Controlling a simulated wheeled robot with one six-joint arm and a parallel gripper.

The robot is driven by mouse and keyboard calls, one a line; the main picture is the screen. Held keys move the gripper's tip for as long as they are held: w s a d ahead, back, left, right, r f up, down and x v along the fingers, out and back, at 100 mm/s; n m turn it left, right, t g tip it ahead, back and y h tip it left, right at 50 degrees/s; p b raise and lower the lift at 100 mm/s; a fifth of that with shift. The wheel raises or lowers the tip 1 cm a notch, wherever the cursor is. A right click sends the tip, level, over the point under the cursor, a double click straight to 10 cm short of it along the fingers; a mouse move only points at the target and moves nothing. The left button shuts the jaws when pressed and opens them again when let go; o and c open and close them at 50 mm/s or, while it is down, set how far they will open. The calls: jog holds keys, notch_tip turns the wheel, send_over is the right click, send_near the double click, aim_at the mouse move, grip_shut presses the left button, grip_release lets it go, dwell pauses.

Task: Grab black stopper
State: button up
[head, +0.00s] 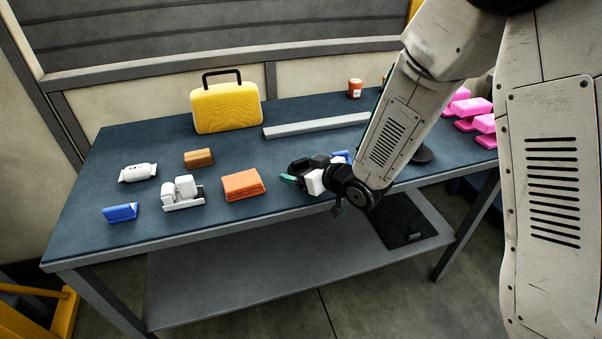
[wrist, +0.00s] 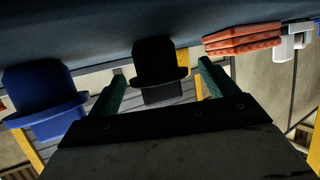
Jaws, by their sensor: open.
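The black stopper (wrist: 155,58) is in the middle of the wrist view, with a wide flange and a narrower end towards me. My gripper (wrist: 161,74) is open, with its green-padded fingers on either side of the stopper's near part. A gap shows between each finger and the stopper, so it is not clasped. In the head view my gripper (head: 291,178) is low over the table's front edge. There I cannot tell the stopper from the dark gripper parts. A blue stopper (wrist: 42,95) stands left of the black one in the wrist view.
Orange blocks (head: 243,186) and a white holder (head: 182,204) lie left of my gripper on the table (head: 110,215). A grey bar (head: 315,126) and yellow case (head: 226,106) are behind. Pink blocks (head: 470,107) are at right.

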aim_at(302, 169)
jog(key=shift+x, duration=1.6)
jog(key=c, duration=1.1)
jog(key=shift+r, duration=0.15)
